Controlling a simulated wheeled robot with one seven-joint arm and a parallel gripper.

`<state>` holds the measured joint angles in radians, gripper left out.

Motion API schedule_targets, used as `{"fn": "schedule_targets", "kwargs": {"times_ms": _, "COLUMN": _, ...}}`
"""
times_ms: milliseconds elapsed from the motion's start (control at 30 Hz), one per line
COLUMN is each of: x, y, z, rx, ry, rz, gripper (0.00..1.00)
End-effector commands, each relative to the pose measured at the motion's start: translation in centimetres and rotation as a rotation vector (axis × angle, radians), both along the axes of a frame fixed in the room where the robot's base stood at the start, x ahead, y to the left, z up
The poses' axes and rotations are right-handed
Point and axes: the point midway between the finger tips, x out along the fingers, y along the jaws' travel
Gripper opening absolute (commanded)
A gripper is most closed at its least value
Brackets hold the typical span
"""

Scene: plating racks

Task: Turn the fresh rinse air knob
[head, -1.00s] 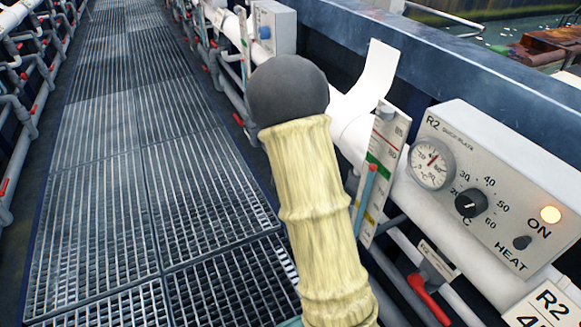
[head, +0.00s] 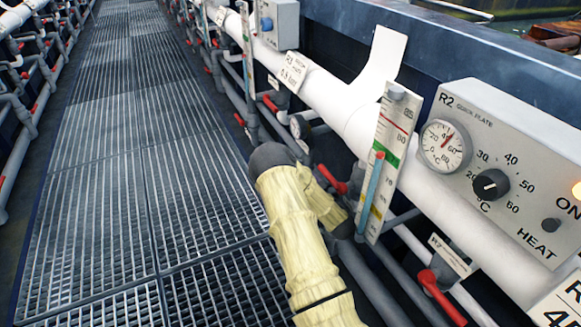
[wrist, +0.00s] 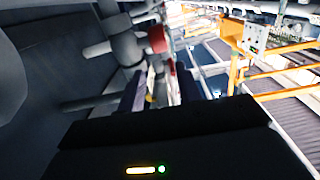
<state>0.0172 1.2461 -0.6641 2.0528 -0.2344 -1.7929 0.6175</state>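No label in view reads fresh rinse air, so I cannot tell which control is that knob. A dark round knob or gauge (head: 300,127) sits low on the pipework in the head view. A red valve handle (head: 333,181) is close beside my forearm's end. My gripper (wrist: 160,86) shows in the wrist view with two dark fingers apart and nothing clearly held between them. A blurred red part (wrist: 157,40) on grey pipework lies beyond the fingers. In the head view my yellow-sleeved arm hides most of the gripper.
The R2 control box (head: 500,170) with a dial, knob and lamp is at right. A flow tube panel (head: 388,165) stands on the white pipe (head: 335,100) near my arm. Another red handle (head: 437,290) is lower right. The grating walkway (head: 120,180) is clear.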

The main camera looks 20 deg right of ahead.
Motion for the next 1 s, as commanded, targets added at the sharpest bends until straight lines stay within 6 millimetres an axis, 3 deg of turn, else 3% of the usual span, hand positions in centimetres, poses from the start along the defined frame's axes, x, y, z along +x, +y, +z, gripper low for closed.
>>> {"fn": "schedule_targets", "kwargs": {"times_ms": 33, "x": -0.1, "y": -0.2, "z": -0.7, "rx": -0.019, "ry": -0.008, "rz": 0.014, "gripper": 0.35}}
{"fn": "schedule_targets", "kwargs": {"times_ms": 533, "x": 0.4, "y": -0.3, "z": -0.7, "rx": -0.032, "ry": -0.016, "rz": 0.025, "gripper": 0.35}}
{"fn": "schedule_targets", "kwargs": {"times_ms": 667, "x": 1.8, "y": -0.2, "z": -0.8, "rx": -0.032, "ry": -0.017, "rz": 0.026, "gripper": 0.35}}
{"fn": "schedule_targets", "kwargs": {"times_ms": 1000, "x": 7.7, "y": 0.0, "z": -1.0, "rx": -0.033, "ry": -0.017, "rz": 0.027, "gripper": 0.35}}
